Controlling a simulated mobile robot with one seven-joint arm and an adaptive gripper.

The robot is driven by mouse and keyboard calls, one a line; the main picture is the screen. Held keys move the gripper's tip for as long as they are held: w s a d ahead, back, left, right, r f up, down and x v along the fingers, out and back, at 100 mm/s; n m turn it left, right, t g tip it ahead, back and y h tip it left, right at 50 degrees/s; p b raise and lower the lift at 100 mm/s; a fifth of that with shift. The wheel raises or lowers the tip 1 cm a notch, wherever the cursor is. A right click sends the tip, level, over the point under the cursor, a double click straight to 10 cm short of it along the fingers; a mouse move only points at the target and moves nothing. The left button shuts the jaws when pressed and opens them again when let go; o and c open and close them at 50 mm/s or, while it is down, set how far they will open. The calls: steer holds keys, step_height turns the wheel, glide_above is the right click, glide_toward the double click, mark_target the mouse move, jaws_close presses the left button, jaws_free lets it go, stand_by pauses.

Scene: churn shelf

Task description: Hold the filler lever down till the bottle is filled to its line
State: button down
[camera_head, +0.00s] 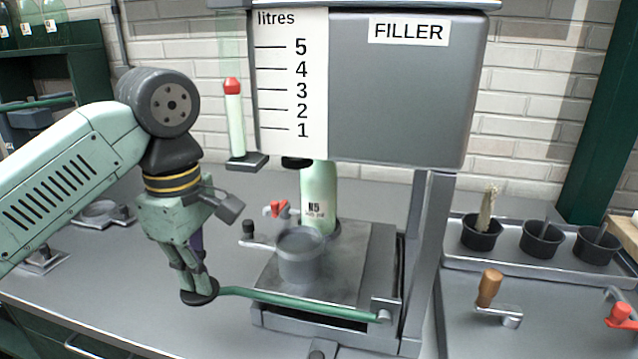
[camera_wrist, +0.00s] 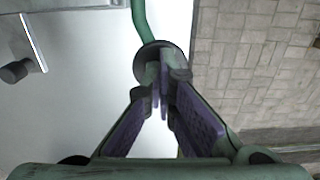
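The grey FILLER tank (camera_head: 405,95) stands over the bench. A pale green bottle (camera_head: 319,183) with an N5 label stands under it. Its top is hidden by the tank, and I cannot make out its fill line or level. The green filler lever (camera_head: 295,301) runs across the front of the stand to a dark round pad (camera_head: 197,299) at its left end. My gripper (camera_head: 202,284) points down onto this pad, fingertips at it. In the wrist view my purple-padded fingers (camera_wrist: 162,92) are together at the pad (camera_wrist: 154,46); I cannot tell whether they grip anything.
A grey cup (camera_head: 301,257) stands on the plate before the bottle. A red-topped tube (camera_head: 234,118) stands beside the litres scale (camera_head: 290,85). Black pots (camera_head: 542,240) sit in a tray at right, near a wooden-handled crank (camera_head: 489,287).

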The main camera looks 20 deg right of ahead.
steer(key=shift+r, duration=0.15)
steer(key=shift+r+p, duration=0.85)
steer(key=shift+r, duration=0.3)
steer(key=shift+r+p, duration=0.9)
steer(key=shift+r, duration=0.25)
step_height(320, 180, up, 6)
steer(key=p, duration=0.2)
steer(key=shift+p, duration=0.3)
steer(key=shift+s, duration=0.1)
